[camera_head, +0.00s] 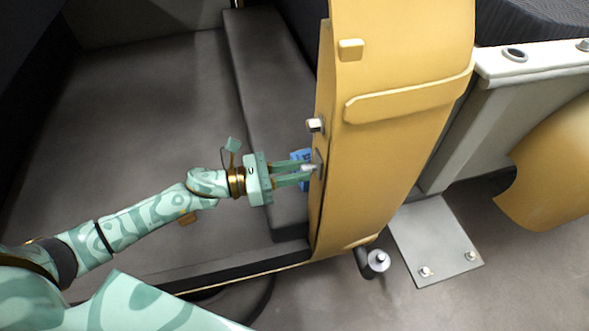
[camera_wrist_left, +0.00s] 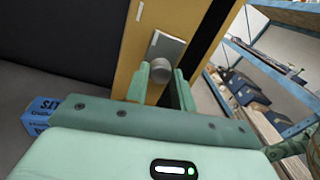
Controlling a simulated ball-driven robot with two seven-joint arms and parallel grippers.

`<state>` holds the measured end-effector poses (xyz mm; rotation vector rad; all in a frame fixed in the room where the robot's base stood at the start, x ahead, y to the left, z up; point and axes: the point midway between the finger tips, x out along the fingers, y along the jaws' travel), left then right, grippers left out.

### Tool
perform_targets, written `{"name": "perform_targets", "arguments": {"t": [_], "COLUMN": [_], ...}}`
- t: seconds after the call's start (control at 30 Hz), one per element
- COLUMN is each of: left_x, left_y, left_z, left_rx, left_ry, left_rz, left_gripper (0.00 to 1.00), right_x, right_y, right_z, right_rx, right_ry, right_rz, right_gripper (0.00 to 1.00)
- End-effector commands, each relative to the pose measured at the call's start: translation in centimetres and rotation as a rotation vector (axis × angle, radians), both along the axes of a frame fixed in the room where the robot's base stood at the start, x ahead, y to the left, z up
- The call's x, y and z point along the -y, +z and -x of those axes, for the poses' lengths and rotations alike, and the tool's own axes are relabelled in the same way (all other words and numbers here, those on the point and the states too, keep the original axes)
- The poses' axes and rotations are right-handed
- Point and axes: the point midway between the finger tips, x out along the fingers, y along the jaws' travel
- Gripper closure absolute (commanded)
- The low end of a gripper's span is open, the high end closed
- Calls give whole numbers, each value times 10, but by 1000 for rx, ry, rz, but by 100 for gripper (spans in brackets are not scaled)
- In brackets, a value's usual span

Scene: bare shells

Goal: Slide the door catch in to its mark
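The door (camera_head: 390,150) is a tall yellow panel in the middle of the head view. The door catch, a metal plate with a round grey knob (camera_wrist_left: 160,70), sits on its narrow edge; the knob also shows in the head view (camera_head: 309,168). My left gripper (camera_head: 303,173) reaches it from the left. In the left wrist view its fingers (camera_wrist_left: 161,76) stand one on each side of the knob, with no clear gap, and look shut on it. A small pale strip (camera_wrist_left: 139,11) on the door edge may be the mark. My right gripper is not in view.
A blue box (camera_wrist_left: 40,112) lies beyond the gripper. A dark step (camera_head: 262,70) runs behind. Blue shelving (camera_wrist_left: 265,75) stands at the right of the left wrist view. Open floor (camera_head: 140,110) lies left.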

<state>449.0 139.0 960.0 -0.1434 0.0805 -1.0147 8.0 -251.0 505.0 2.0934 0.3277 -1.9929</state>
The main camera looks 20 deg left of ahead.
Motion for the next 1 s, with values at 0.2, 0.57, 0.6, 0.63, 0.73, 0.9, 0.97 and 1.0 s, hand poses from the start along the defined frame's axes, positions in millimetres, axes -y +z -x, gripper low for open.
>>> {"name": "perform_targets", "arguments": {"t": [0.2,0.57,0.6,0.63,0.73,0.9,0.97,1.0], "left_x": [-9,-19,-19,-19,-19,-18,-18,-18], "left_y": [-4,1,1,1,1,1,1,0], "left_z": [-14,-27,-27,-27,-27,-26,-26,-26], "left_rx": [3,4,4,4,3,2,1,1], "left_ry": [2,6,6,6,4,2,1,1], "left_rz": [-2,-3,-3,-3,-1,0,0,0], "left_gripper": [100,100,67,59,53,53,53,53], "right_x": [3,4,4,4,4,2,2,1], "right_y": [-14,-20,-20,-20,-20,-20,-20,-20], "right_z": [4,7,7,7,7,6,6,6], "right_rx": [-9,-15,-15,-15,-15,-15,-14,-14], "right_ry": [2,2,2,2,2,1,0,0], "right_rz": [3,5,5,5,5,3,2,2], "right_gripper": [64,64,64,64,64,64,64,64]}}
